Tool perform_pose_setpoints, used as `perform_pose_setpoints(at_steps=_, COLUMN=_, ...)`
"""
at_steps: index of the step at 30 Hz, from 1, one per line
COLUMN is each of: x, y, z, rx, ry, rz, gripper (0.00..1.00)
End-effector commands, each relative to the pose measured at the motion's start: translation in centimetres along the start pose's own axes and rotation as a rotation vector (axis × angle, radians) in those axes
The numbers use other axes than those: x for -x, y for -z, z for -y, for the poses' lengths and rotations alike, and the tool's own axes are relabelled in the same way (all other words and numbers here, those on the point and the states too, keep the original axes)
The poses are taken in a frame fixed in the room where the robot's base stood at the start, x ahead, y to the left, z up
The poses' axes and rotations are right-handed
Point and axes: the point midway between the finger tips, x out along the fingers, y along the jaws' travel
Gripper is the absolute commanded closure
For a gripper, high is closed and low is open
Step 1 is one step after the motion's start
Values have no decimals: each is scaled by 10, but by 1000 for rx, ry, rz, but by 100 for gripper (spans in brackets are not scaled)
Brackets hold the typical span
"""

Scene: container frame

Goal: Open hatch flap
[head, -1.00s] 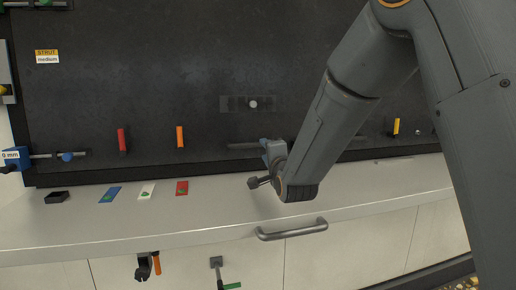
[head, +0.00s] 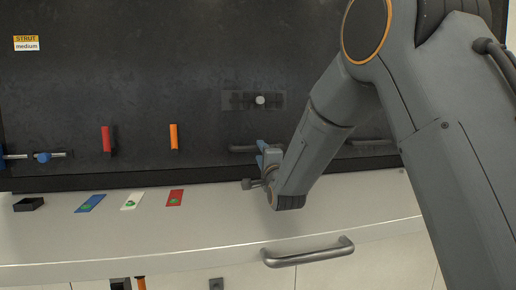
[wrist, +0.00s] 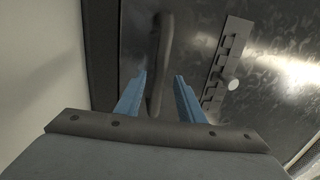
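A large dark panel (head: 200,60) stands upright behind the counter; I cannot tell where the hatch flap's edges run. A dark bar handle (head: 243,149) is low on it. A slotted plate (head: 235,100) with a pale round knob (head: 260,100) sits above the handle; both also show in the wrist view, plate (wrist: 219,72) and knob (wrist: 233,85). My gripper (head: 266,156) is at the handle. In the wrist view its blue fingers (wrist: 161,76) are apart, with the bar handle (wrist: 163,40) lying between them in the picture. Contact with it cannot be told.
The pale counter (head: 200,225) below holds a small black tray (head: 29,204) and blue (head: 90,203), white (head: 132,201) and red (head: 175,197) cards. A drawer handle (head: 308,252) juts from its front. Red (head: 107,139) and orange (head: 173,137) pieces stand along the panel.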

Motion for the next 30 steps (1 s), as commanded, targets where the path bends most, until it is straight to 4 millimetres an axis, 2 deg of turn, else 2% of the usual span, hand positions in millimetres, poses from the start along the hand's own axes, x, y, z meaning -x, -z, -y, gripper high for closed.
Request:
perform_pose_setpoints(at_steps=3, x=-19, y=2, z=1, rx=1, ry=-1, rz=-3, gripper=65)
perform_pose_setpoints(at_steps=9, x=-40, y=1, z=0, rx=1, ry=-2, rz=-2, gripper=65)
perform_pose_setpoints(at_steps=20, x=-45, y=-1, z=-1, rx=0, ry=-1, rz=2, gripper=65)
perform_pose_setpoints(at_steps=26, x=-45, y=-1, z=-1, rx=0, ry=-2, rz=2, gripper=97)
perform_pose_setpoints(at_steps=27, x=-45, y=-1, z=-1, rx=0, ry=-2, rz=2, gripper=100)
perform_pose_setpoints(at_steps=30, x=-45, y=-1, z=-1, rx=0, ry=-2, rz=2, gripper=100)
